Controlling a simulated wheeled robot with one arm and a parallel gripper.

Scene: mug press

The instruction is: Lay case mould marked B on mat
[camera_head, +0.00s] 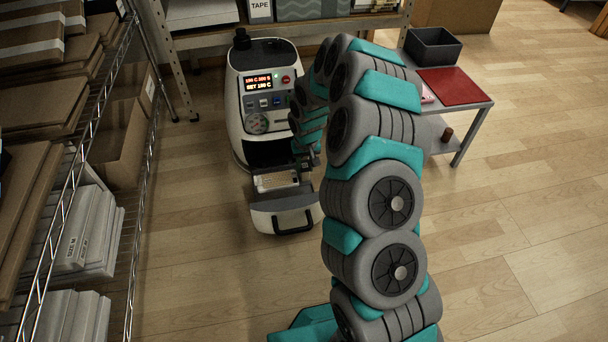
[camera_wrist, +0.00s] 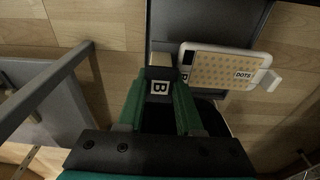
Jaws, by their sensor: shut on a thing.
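My gripper (camera_wrist: 160,92) has its green fingers closed on a dark block marked B, the grip of the case mould (camera_wrist: 159,87). A pale plate with a dotted top reading DOTS (camera_wrist: 225,70) lies just right of the fingers, with another small B at its left edge. In the head view the pale plate (camera_head: 277,181) is at the open drawer (camera_head: 283,215) of the press (camera_head: 262,100), and my arm partly hides the gripper there. How the block joins the plate is hard to see.
A dark open bin (camera_head: 433,46) stands on the table behind the mat, and a pink thing (camera_head: 427,94) lies left of it, partly hidden by my arm. A wire shelf with boxes (camera_head: 75,200) stands at left. Floor is clear at front right.

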